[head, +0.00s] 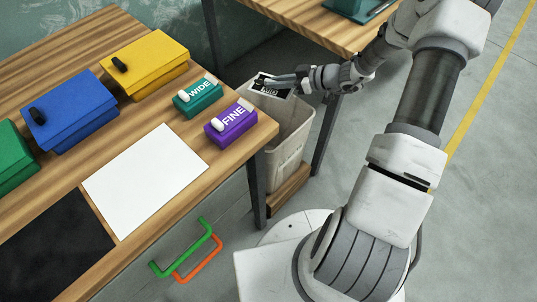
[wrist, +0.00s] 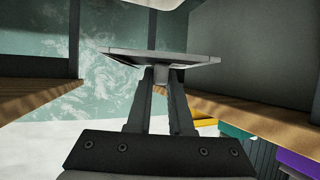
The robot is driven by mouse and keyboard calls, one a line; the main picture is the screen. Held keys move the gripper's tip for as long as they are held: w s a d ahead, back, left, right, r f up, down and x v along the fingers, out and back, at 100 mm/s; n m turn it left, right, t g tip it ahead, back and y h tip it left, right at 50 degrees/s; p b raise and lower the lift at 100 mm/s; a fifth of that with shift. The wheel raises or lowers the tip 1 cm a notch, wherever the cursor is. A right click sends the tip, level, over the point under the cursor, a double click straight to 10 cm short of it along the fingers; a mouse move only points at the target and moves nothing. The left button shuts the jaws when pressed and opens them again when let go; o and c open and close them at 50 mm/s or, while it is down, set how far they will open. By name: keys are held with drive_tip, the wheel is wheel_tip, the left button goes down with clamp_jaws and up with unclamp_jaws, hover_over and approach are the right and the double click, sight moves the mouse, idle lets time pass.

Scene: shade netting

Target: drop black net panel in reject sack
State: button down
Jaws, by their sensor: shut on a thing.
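The black net panel (head: 264,91), with pale edges and lettering too small to read surely, is held over the mouth of the reject sack (head: 290,128). My gripper (head: 284,83) is shut on the panel above the sack's opening. In the wrist view the panel (wrist: 130,54) shows nearly edge-on, and the fingers of my gripper (wrist: 165,78) close on a grey knob on its near side. The sack's inside is mostly hidden by the panel and my arm.
The left table holds yellow (head: 150,62), blue (head: 68,108) and green (head: 12,155) boxes, teal WIDE (head: 198,97) and purple FINE (head: 231,124) blocks, and a white sheet (head: 145,180). A second table (head: 325,22) stands behind. Green and orange handles (head: 185,250) show below the left table's edge.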

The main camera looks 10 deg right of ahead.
drive_tip(key=w+a+f+n+b, duration=0.1)
drive_tip(key=w+f+b, duration=0.7)
drive_tip(key=f, duration=0.3)
drive_tip(key=shift+a+f+g+b, duration=0.25)
drive_tip(key=shift+f+g+b, duration=0.15)
drive_tip(key=shift+b, duration=0.15)
drive_tip(key=c, duration=0.7)
unclamp_jaws()
drive_tip(key=shift+c, duration=0.2)
drive_tip(key=p+v, duration=0.3)
drive_tip(key=v, duration=1.4)
drive_tip(key=shift+d+f, duration=0.15)
drive_tip(key=shift+d, duration=0.2)
